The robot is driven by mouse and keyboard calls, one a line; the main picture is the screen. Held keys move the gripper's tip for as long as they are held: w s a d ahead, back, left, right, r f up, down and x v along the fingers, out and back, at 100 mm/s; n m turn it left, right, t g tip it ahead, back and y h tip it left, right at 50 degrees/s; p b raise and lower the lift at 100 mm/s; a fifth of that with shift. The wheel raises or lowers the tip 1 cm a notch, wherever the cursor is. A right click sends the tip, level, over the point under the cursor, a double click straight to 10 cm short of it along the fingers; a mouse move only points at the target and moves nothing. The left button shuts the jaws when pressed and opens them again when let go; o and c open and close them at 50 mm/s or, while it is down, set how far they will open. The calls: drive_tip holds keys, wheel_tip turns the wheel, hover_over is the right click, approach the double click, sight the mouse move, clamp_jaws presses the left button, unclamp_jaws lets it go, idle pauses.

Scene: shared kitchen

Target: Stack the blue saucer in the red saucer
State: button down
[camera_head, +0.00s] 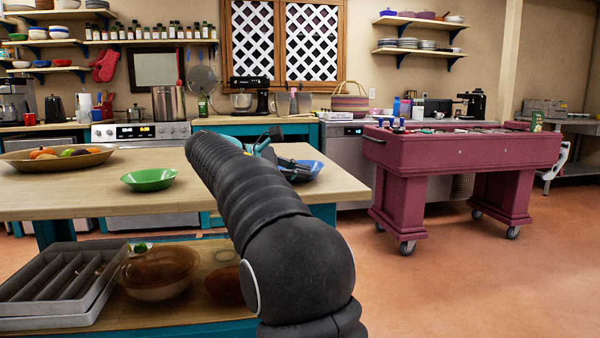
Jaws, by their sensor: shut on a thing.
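The blue saucer (310,172) shows at the right end of the wooden island top, just right of my arm. My gripper (272,148) is partly hidden behind my own arm. It is shut on the blue saucer at the saucer's near left side. I cannot tell whether the saucer touches the top or is held above it. I see no red saucer; my arm covers part of the island top.
A green dish (148,180) and a wooden fruit bowl (30,163) stand on the island top (90,202). Below are grey trays (60,285) and a brown bowl (160,270). A maroon wheeled table (460,150) stands right; floor before it is clear.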

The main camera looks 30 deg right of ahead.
drive_tip(key=c, duration=1.3)
unclamp_jaws()
drive_tip(key=shift+f+b, duration=0.45)
drive_tip(key=shift+b, duration=0.45)
drive_tip(key=p+v, duration=0.3)
drive_tip(key=v, duration=1.1)
drive_tip(key=shift+r, duration=0.2)
drive_tip(key=shift+s, duration=0.1)
